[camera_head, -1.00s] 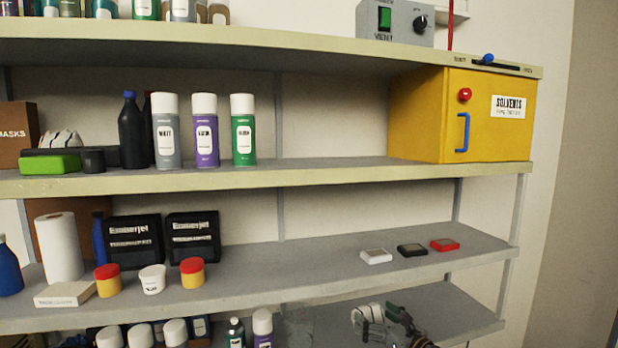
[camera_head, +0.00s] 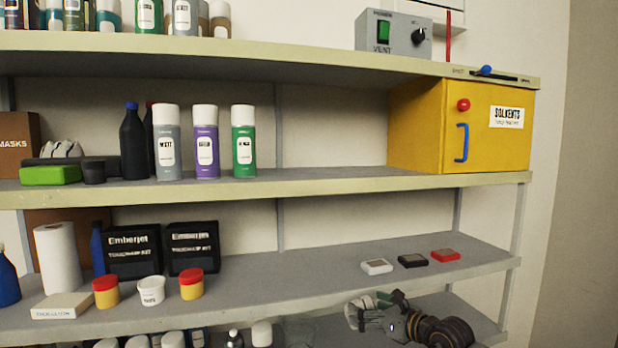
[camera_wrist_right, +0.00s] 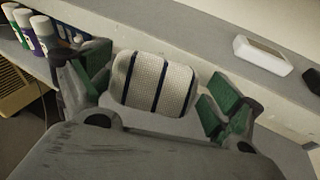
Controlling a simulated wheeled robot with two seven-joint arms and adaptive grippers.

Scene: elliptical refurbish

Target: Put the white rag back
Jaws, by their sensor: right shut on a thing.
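My right gripper (camera_head: 372,303) is low in the head view, in front of the edge of the lower grey shelf. It is shut on the white rag (camera_head: 356,315), a pale bundle at its fingers. In the right wrist view the rag (camera_wrist_right: 153,83) is white and woven with dark stripes. It sits between the two green-padded fingers of the right gripper (camera_wrist_right: 155,85). My left gripper is not in view.
White, black and red small boxes (camera_head: 411,261) lie on the lower shelf (camera_head: 300,262) just above the gripper. Tubs (camera_head: 150,291) and a paper roll (camera_head: 58,258) stand at left. The middle shelf holds spray cans (camera_head: 205,143) and a yellow solvents cabinet (camera_head: 487,122); between them is free room.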

